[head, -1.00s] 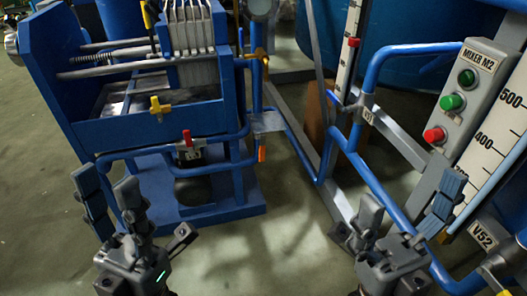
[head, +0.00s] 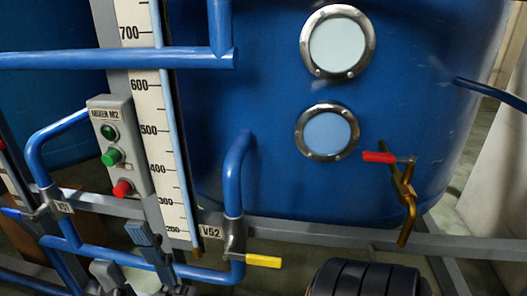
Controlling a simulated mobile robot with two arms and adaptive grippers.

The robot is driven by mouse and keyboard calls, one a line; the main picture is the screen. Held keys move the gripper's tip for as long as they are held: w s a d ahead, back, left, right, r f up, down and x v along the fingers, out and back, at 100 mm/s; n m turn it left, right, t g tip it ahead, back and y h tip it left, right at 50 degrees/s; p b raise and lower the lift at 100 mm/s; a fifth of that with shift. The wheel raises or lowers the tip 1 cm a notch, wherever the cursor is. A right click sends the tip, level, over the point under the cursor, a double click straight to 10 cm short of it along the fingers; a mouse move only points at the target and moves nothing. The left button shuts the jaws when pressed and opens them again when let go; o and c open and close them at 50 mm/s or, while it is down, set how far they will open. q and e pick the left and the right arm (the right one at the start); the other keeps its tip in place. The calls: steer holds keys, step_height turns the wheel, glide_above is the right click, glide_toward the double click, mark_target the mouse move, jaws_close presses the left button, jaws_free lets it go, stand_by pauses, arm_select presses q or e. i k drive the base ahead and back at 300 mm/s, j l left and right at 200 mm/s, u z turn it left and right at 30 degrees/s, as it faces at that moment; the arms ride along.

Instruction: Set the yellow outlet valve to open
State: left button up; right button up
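A valve with a yellow handle (head: 263,261) sits on a vertical blue pipe (head: 232,185) beside the label V52 (head: 211,231). The handle points right, roughly level and crosswise to the pipe.
A blue tank (head: 280,180) with two round windows stands behind. A red-handled valve (head: 385,158) sticks out at its right. A MIXER M2 button box (head: 120,148), a scale strip (head: 155,125) and a blue-handled valve (head: 20,213) by label V51 are at left. Blue pipes cross low.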

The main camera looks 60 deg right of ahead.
mark_target(256, 260)
steer(key=z, duration=1.7)
steer(key=j+z, duration=0.25)
steer(key=j, duration=0.25)
steer(key=k+j+z, duration=0.2)
steer(key=j, duration=0.25)
steer(key=j+z, duration=0.25)
steer(key=j, duration=0.25)
